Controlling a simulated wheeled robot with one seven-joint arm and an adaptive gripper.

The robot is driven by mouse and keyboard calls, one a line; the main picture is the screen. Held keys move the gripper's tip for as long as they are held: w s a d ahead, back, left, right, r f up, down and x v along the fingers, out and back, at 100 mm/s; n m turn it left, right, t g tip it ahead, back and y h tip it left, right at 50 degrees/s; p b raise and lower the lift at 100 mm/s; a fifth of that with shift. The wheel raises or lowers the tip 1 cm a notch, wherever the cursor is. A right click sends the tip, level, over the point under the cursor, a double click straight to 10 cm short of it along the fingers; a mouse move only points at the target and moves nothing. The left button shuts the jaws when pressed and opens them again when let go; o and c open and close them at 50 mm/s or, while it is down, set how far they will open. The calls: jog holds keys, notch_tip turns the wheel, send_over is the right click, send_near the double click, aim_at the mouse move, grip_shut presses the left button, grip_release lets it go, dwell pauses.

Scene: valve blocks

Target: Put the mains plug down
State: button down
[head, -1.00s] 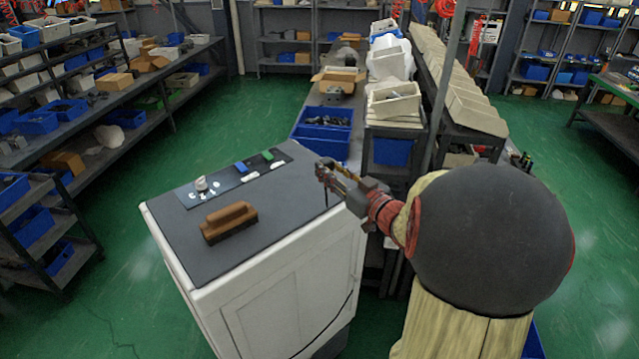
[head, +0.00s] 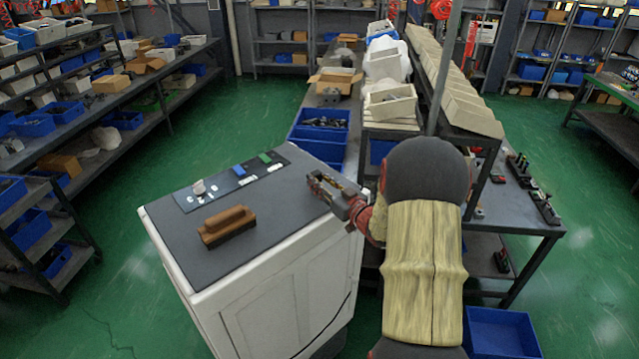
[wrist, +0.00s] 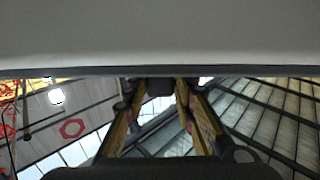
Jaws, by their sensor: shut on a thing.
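My gripper (head: 318,183) is at the right edge of the dark top of a white appliance (head: 285,280). In the wrist view my gripper's fingers (wrist: 160,95) are closed around a small dark block (wrist: 160,87), which appears to be the mains plug. Its details are too small and dark to make out. In the head view the plug is hidden by the fingers, and I cannot tell whether it touches the dark top.
A brown wooden-handled brush (head: 228,226) lies on the dark top. Behind it is a dark panel (head: 232,180) with a white knob (head: 199,187), a blue block (head: 239,170) and a green block (head: 265,158). The surface between brush and gripper is clear.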

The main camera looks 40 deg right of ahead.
jog(key=shift+d+f, duration=0.1)
jog(key=shift+f, duration=0.55)
jog(key=shift+f+b, duration=0.4)
jog(key=shift+b, duration=0.05)
jog(key=shift+f, duration=0.2)
jog(key=c, duration=1.5)
grip_release()
jog(key=shift+f, duration=0.1)
jog(key=shift+o, duration=0.2)
